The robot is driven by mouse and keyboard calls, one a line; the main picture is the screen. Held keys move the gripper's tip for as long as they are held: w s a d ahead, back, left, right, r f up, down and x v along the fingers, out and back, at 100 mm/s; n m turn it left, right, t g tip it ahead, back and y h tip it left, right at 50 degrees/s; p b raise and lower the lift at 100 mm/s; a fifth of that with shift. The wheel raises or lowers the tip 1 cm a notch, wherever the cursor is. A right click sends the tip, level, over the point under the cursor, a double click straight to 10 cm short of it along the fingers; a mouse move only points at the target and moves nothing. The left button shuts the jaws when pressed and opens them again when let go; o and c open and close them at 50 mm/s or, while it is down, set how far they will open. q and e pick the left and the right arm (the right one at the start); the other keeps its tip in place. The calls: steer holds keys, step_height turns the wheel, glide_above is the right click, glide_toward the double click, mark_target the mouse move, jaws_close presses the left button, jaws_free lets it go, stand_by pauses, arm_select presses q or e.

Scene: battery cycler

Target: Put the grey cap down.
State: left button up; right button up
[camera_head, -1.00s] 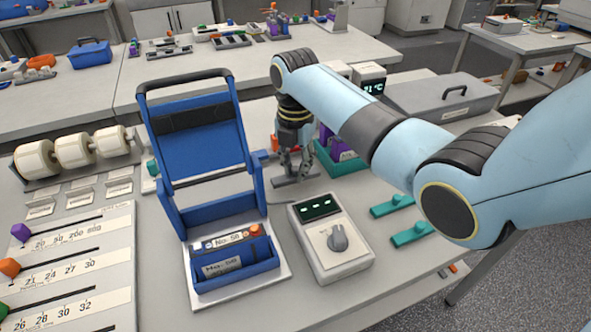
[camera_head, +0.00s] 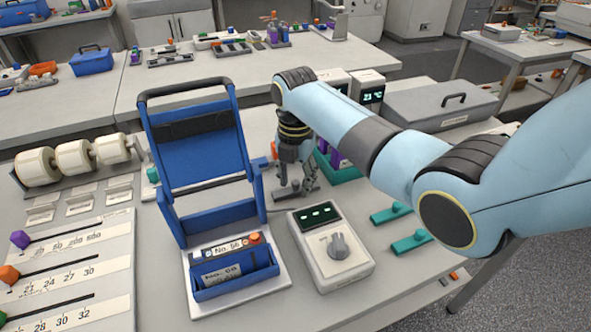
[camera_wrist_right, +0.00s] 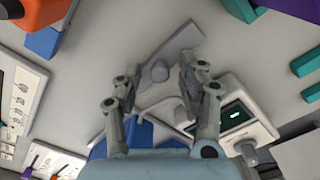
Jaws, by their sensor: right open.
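The grey cap is a flat grey bar with a small round knob. It shows in the right wrist view (camera_wrist_right: 178,48) and in the head view (camera_head: 288,194), where it appears to lie flat on the table behind the white meter. My right gripper (camera_head: 296,183) is above it and open. In the wrist view its two fingers (camera_wrist_right: 156,85) stand apart on either side of the knob, with visible gaps. My left gripper is in neither view.
An open blue case (camera_head: 205,150) stands left of my right gripper. A white meter with a dial (camera_head: 345,262) is in front. Teal caps (camera_head: 391,214) lie to the right, and a teal tray (camera_head: 345,174) is close behind. A grey lidded box (camera_head: 425,105) stands farther back.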

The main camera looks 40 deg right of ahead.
mark_target(296, 182)
step_height(296, 182, up, 12)
steer(key=shift+b, duration=0.35)
stand_by(0.5)
